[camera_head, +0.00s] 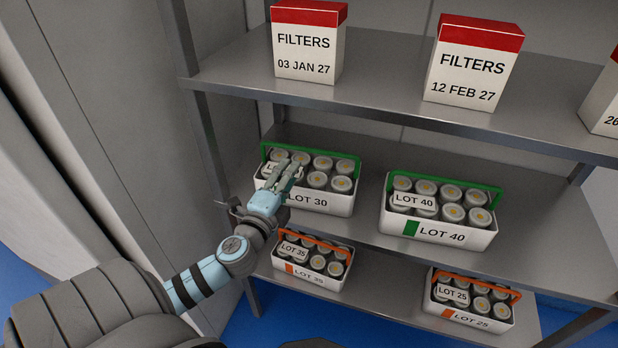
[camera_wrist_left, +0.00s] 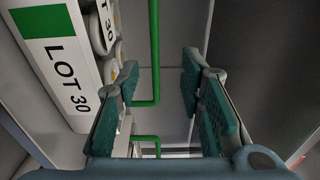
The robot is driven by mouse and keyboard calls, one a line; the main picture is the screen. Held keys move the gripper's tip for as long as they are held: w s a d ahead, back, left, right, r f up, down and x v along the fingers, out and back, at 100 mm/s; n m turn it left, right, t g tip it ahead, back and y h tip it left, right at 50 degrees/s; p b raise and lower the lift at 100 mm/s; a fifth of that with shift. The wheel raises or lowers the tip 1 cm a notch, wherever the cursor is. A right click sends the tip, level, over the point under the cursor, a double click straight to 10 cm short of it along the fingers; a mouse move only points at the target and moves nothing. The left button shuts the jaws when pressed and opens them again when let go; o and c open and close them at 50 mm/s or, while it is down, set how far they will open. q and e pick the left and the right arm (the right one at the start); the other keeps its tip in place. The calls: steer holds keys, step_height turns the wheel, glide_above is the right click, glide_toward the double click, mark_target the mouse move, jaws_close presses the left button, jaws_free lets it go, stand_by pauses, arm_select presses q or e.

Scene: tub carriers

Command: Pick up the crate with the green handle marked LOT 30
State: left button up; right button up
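The white LOT 30 crate (camera_head: 338,206) stands at the left end of the middle shelf, holding several round canisters. Its green handle (camera_head: 325,153) runs along the top. In the left wrist view the crate's wall (camera_wrist_left: 60,85) reads LOT 30 with a green patch, and the green handle (camera_wrist_left: 155,50) runs between my spread fingers. My left gripper (camera_head: 285,174) is over the crate's left part, covering part of its front and label. In the wrist view the gripper (camera_wrist_left: 160,82) is open with nothing clamped. I cannot tell whether a finger touches the handle. My right gripper is not in view.
A green-handled LOT 40 crate (camera_head: 397,226) stands to the right. Orange-handled LOT 35 (camera_head: 325,282) and LOT 25 (camera_head: 485,324) crates are on the lower shelf. FILTERS boxes (camera_head: 308,55) stand on the upper shelf (camera_head: 380,95). A metal post (camera_head: 205,130) is close left.

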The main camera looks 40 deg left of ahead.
mark_target(308, 151)
arm_select(q)
steer(key=x, duration=1.2)
steer(key=shift+w+d+f+p, duration=0.15)
steer(key=shift+w+f+p, duration=0.05)
steer(key=shift+f+p, duration=0.2)
steer(key=shift+s, duration=0.1)
jaws_close()
steer(key=shift+r, duration=0.15)
